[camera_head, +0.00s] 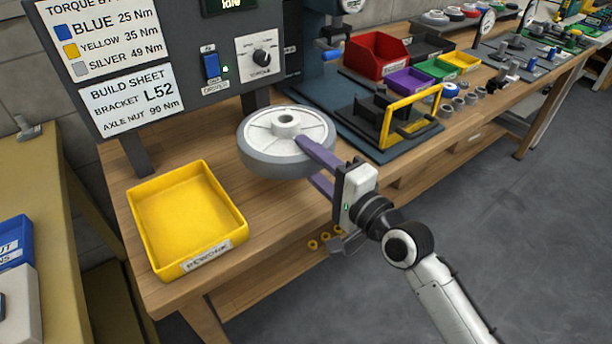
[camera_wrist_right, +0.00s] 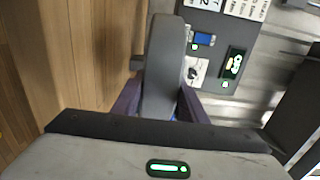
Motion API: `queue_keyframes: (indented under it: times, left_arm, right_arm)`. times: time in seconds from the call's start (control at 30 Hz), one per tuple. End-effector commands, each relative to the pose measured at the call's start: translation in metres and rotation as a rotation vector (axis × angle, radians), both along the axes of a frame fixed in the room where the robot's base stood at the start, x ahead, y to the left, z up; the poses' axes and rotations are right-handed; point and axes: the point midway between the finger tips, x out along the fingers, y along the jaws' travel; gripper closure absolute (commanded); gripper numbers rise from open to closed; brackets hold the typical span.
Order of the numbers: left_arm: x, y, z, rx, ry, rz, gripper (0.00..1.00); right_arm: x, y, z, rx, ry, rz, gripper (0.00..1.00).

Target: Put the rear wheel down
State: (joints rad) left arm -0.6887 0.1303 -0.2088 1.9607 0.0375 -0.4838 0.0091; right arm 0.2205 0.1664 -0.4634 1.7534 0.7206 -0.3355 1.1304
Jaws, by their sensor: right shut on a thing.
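The rear wheel (camera_head: 262,153) is a grey-rimmed wheel with a white hub, lying flat with its hub up in the head view. My right gripper (camera_head: 314,163) is shut on its near right side with purple fingers. The wheel is over the wooden bench, between the yellow tray and the dark fixture base; whether it touches the bench top is hard to tell. In the right wrist view the wheel (camera_wrist_right: 163,75) shows edge-on between the purple fingers. My left gripper is not in view.
A yellow tray (camera_head: 158,262) stands at the bench's left front. A dark panel with a build sheet (camera_head: 130,100) stands behind. A fixture with a yellow frame (camera_head: 386,128) is to the right, with red, purple and green bins (camera_head: 375,58) beyond. Bare bench (camera_head: 262,205) lies in front of the wheel.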

Motion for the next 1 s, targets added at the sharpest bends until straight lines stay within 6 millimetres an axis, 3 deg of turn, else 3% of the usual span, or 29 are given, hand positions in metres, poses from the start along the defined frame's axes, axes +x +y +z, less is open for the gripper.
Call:
queue_keyframes:
  times: [0.17, 0.43, 1.0]
  left_arm:
    - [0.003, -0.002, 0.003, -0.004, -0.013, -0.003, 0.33]
    - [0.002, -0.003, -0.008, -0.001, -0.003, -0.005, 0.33]
    - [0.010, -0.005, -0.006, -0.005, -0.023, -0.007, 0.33]
  right_arm:
    - [0.001, 0.000, -0.007, 0.008, -0.014, -0.002, 1.00]
    - [0.001, 0.000, -0.039, 0.008, -0.014, -0.003, 1.00]
    - [0.001, 0.000, -0.047, 0.009, -0.015, -0.003, 1.00]
